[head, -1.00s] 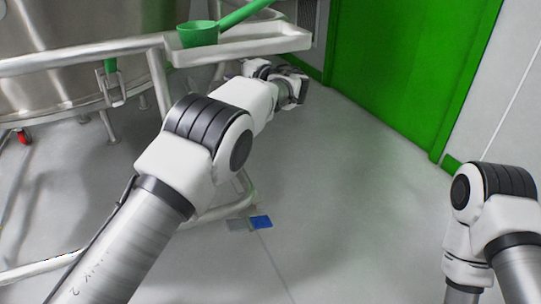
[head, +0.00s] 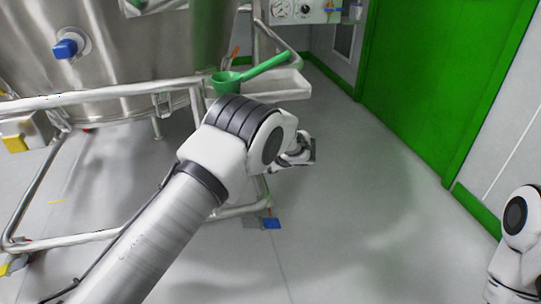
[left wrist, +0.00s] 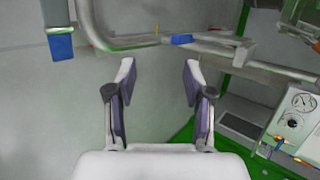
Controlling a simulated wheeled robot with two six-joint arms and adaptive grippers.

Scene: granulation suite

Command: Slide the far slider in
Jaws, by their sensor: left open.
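No part shows clearly as the far slider. In the left wrist view, a blue-ended piece (left wrist: 182,39) lies along a metal bar, and a blue block (left wrist: 61,44) hangs from a fitting at the upper left. I cannot tell whether either is a slider. My left gripper (left wrist: 158,72) is open, with nothing between its fingers, and these parts lie beyond its tips. In the head view my left gripper (head: 308,151) is partly hidden behind its own arm, below the white tray. My right arm is at the right edge, its gripper out of view.
A steel vessel stands in a tubular frame (head: 115,92) at left. A green scoop (head: 226,81) rests by the white tray (head: 280,86). A blue tab (head: 271,223) is low on the frame. The floor before the green door (head: 435,80) is clear.

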